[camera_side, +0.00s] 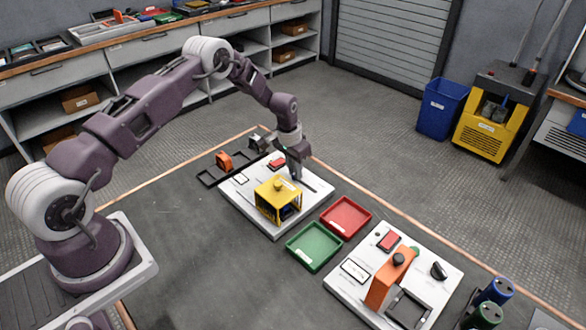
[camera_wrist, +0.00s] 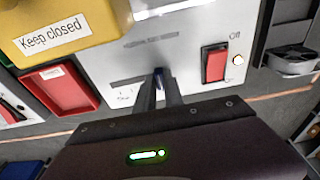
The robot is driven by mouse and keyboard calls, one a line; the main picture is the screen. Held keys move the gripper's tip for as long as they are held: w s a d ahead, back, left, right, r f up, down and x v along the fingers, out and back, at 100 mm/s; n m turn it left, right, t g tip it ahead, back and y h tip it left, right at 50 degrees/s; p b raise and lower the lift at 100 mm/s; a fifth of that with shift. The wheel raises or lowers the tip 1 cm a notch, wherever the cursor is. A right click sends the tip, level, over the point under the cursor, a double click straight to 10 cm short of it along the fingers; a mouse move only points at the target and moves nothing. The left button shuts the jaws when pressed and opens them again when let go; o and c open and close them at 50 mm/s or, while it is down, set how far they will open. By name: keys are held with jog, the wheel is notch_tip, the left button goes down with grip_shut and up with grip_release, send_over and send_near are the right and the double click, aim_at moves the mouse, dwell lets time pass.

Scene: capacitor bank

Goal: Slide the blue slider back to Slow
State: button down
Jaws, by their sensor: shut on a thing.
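The blue slider (camera_wrist: 160,73) shows only as a small dark-blue tip between my fingertips in the wrist view. My gripper (camera_wrist: 161,84) is shut on it, low over the white panel (camera_wrist: 185,42). In the side view my gripper (camera_side: 296,177) points down at the far right part of the panel (camera_side: 243,205), and its fingers hide the slider. A dark slot (camera_side: 310,184) runs to the right of the fingers there.
A yellow cover marked "Keep closed" (camera_wrist: 60,30) stands beside the slot. Red (camera_side: 346,216) and green (camera_side: 314,246) trays and a second panel (camera_side: 440,270) lie nearby.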

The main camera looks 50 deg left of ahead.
aim_at(315, 191)
jog(key=shift+d, duration=4)
jog(key=c, duration=1.6)
grip_release()
jog(key=shift+c, duration=0.2)
notch_tip(315, 191, up, 7)
